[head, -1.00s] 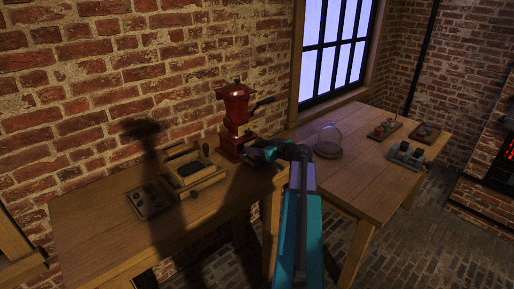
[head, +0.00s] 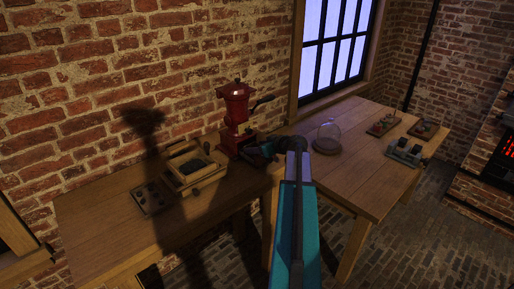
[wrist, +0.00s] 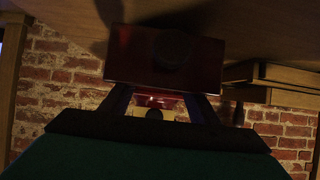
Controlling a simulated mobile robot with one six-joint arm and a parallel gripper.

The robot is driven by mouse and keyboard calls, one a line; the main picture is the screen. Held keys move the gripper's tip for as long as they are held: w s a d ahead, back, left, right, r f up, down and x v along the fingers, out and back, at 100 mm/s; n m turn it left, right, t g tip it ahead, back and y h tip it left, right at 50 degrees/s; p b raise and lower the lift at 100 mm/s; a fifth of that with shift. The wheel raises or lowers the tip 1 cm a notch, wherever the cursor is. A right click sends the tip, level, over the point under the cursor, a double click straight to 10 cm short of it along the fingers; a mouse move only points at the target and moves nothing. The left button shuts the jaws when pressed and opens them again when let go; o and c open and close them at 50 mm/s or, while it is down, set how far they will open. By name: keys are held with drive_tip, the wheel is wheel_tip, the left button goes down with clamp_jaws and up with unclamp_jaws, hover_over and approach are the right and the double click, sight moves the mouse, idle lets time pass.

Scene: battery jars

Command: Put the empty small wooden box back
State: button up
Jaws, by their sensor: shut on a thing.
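My gripper (head: 264,152) is beside the base of the red grinder (head: 237,106) in the head view, at the right end of the left table. In the wrist view, the two fingers of my gripper (wrist: 160,100) run to a dark red box-like piece with a dark round knob (wrist: 165,50), which I take as the small box. It hides the fingertips. More red, with a dark round spot, shows between the fingers.
A wooden tray-like frame (head: 180,187) and a flat dark-topped board (head: 151,199) lie left of the grinder. A glass dome (head: 327,137) stands on the right table (head: 357,168), with several small items at its far end. The front left tabletop is clear.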

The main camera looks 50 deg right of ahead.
drive_tip(key=shift+f, duration=0.15)
drive_tip(key=o, duration=1.2)
drive_tip(key=shift+c, duration=0.2)
drive_tip(key=shift+r, duration=0.2)
drive_tip(key=b+v, duration=0.3)
drive_tip(key=v, duration=0.9)
drive_tip(key=shift+b, duration=0.3)
drive_tip(key=shift+f, duration=0.1)
